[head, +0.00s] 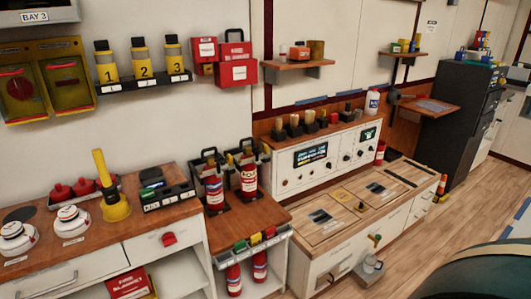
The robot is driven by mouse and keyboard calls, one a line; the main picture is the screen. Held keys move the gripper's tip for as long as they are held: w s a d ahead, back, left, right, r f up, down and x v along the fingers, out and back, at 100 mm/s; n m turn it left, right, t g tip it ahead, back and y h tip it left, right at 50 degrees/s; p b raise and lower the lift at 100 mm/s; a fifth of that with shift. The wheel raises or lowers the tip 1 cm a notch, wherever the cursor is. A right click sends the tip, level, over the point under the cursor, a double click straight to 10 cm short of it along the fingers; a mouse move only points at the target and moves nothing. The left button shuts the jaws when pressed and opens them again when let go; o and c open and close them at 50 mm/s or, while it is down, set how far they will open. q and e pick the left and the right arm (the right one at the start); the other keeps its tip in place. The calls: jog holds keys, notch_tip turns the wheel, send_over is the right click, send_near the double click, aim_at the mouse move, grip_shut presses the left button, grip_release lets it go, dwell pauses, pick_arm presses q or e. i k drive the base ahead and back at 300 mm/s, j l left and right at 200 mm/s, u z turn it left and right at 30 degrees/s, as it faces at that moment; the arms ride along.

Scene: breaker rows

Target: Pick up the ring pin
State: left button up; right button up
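I cannot make out a ring pin for certain in the head view. Two red fire extinguishers stand upright in dark holders on the wooden counter: a left one (214,194) and a right one (249,180). Their tops are dark and too small to show whether a ring pin sits in them. Two more red cylinders, a left one (233,279) and a right one (260,266), stand on the shelf below. Neither of my grippers is in view.
A yellow upright tool (114,200) and a dark tray (166,195) stand left of the extinguishers. Two white round devices (71,221) sit at the counter's left. A white control panel (320,158) is at the right. The wooden floor (440,228) is open at the right.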

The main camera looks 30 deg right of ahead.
aim_at(264, 148)
jog(key=i+l, duration=0.2)
jog(key=l, duration=0.15)
jog(key=i+l+u, duration=0.15)
jog(key=l, duration=0.15)
jog(key=i+l, duration=0.2)
jog(key=l, duration=0.15)
jog(key=i+l+u, duration=0.1)
jog(key=l, duration=0.3)
